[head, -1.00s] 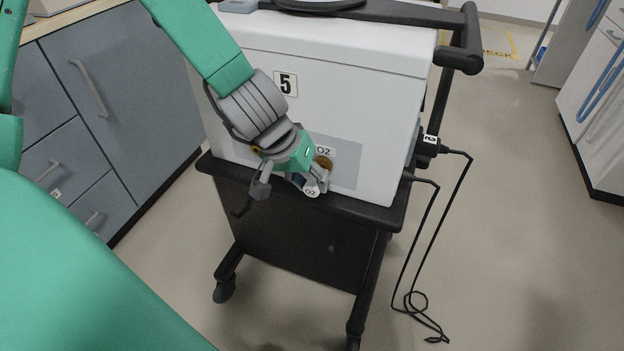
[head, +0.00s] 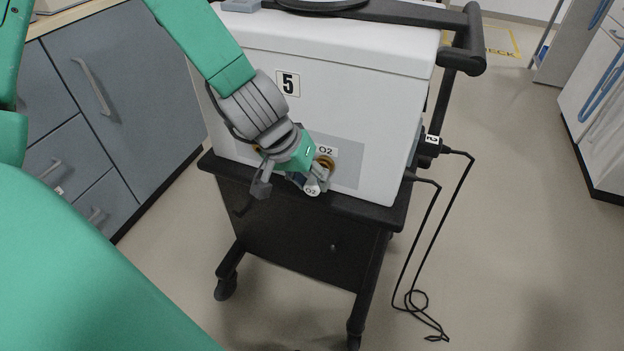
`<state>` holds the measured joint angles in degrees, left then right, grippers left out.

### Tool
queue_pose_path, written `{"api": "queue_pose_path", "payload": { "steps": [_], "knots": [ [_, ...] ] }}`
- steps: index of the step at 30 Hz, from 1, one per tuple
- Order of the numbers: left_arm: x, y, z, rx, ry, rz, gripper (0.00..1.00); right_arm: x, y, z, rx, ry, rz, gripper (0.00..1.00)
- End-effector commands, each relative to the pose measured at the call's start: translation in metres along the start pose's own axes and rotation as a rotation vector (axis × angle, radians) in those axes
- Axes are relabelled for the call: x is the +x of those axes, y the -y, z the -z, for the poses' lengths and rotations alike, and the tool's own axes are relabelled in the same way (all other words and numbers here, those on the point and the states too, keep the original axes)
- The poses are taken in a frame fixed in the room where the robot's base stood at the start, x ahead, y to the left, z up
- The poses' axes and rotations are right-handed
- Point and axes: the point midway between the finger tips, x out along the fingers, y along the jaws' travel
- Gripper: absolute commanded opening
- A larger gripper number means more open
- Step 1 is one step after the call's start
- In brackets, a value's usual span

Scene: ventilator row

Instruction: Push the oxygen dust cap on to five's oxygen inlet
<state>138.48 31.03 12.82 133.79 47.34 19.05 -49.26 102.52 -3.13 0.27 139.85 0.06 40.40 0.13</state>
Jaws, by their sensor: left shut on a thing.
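The white ventilator (head: 340,90) marked 5 stands on a dark cart. On its lower front panel a brass oxygen inlet (head: 325,161) shows beside an "O2" label, partly covered by my gripper. My left gripper (head: 290,188) is in front of the panel, just left of and below that inlet. It is shut on the oxygen dust cap (head: 312,189), a small white-grey cap marked "O2". The cap is below the inlet and looks apart from it; the depth gap is hard to tell. My right gripper is not in view.
Another brass fitting (head: 257,149) is partly hidden behind my left wrist. Black cables (head: 440,240) hang from a plug at the cart's right side down to the floor. Grey drawers (head: 100,110) stand at the left.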

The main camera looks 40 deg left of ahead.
Motion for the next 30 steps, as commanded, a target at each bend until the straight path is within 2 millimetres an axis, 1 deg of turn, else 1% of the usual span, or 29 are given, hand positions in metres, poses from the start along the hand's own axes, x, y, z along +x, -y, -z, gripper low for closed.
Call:
{"api": "queue_pose_path", "payload": {
  "steps": [30],
  "knots": [
    [0.005,0.000,0.019,-0.001,0.000,0.001,0.00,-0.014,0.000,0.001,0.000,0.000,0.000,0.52]
  ]
}}
